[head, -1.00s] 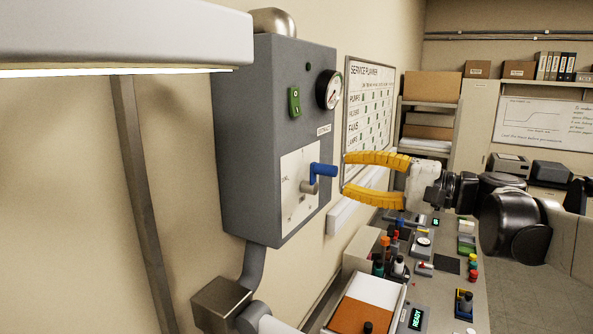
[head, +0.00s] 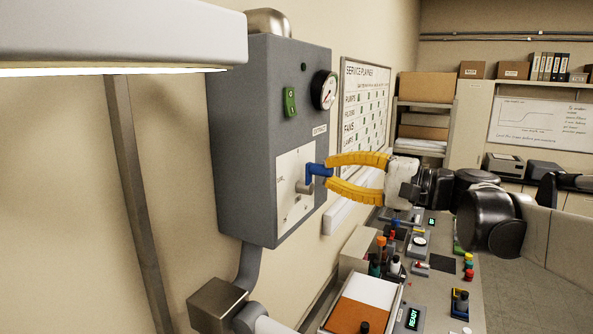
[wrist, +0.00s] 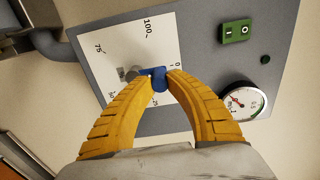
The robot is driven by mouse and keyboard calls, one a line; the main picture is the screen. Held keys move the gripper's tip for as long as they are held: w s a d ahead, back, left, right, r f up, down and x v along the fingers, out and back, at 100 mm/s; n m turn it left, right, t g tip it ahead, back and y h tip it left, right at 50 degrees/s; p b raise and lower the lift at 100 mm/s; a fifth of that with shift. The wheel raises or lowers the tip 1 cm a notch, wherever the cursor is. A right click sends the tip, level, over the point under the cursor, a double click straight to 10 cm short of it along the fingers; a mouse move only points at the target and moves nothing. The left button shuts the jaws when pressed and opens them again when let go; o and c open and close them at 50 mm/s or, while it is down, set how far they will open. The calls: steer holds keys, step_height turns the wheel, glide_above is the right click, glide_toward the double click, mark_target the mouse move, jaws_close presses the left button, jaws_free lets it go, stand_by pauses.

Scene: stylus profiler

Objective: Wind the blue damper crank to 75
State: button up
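The blue damper crank (head: 319,170) sticks out from the white dial plate (head: 291,204) on a grey wall box. In the wrist view the blue handle (wrist: 159,81) lies right of a grey hub (wrist: 131,75), on the side of the 0 and 25 marks. The 75 mark is at the plate's far left in that view. My gripper (head: 330,171) has its yellow fingertips on both sides of the handle, seemingly touching it. The wrist view shows the blue handle filling the gap between the tips. The fingers partly hide the lower scale.
The grey box (head: 240,130) also carries a green switch (head: 290,102) and a round gauge (head: 325,90). A white overhead housing (head: 120,35) juts out at upper left. A bench with bottles and controls lies below my arm.

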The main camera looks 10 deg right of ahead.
steer(key=shift+o, duration=1.4)
steer(key=shift+w+d+f, duration=0.15)
steer(key=shift+w+d, duration=0.3)
steer(key=shift+w, duration=0.2)
steer(key=shift+f+b, duration=0.1)
steer(key=shift+b, duration=0.2)
